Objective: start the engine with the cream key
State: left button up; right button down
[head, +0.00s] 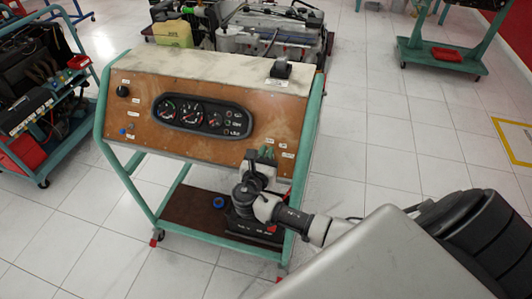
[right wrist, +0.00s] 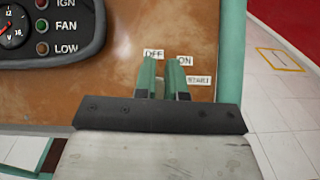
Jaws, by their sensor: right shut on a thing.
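My right gripper (head: 265,156) is at the lower right of the brown instrument panel (head: 190,90), in front of the ignition switch spot. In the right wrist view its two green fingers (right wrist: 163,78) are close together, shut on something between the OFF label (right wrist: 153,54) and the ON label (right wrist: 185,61). The START label (right wrist: 199,80) is just right of the fingers. The cream key and the switch are hidden by the fingers, so the key's angle cannot be told. The gauge cluster (head: 203,116) is to the left. My left gripper is not in view.
The panel sits on a green wheeled frame (head: 124,176) with a lower shelf holding a battery (head: 250,226). A black lever box (head: 281,69) is on the panel's top. Other engine stands are behind and to the left.

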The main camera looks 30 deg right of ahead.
jog(key=m+g+h, duration=0.1)
jog(key=m+g, duration=0.1)
jog(key=m, duration=0.1)
jog(key=shift+s+f+m+b, duration=0.1)
jog(key=shift+s+m+b, duration=0.05)
jog(key=shift+m+b, duration=0.2)
jog(key=m+g, duration=0.2)
jog(key=m+g+h, duration=0.1)
jog(key=m+g, duration=0.1)
jog(key=m, duration=0.1)
jog(key=shift+s+d, duration=0.15)
jog(key=shift+s, duration=0.05)
jog(key=m+g, duration=0.1)
jog(key=m, duration=0.1)
jog(key=m+g, duration=0.2)
jog(key=shift+s+f+m, duration=0.1)
jog(key=shift+s+m, duration=0.1)
jog(key=shift+m, duration=0.05)
jog(key=shift+s+f+m+g+y, duration=0.1)
jog(key=shift+m+g+y, duration=0.35)
jog(key=shift+m+g, duration=0.4)
jog(key=shift+s+f+m+g+y, duration=0.1)
jog(key=shift+m+g+y, duration=0.4)
jog(key=shift+m, duration=0.65)
jog(key=c, duration=1.2)
grip_release()
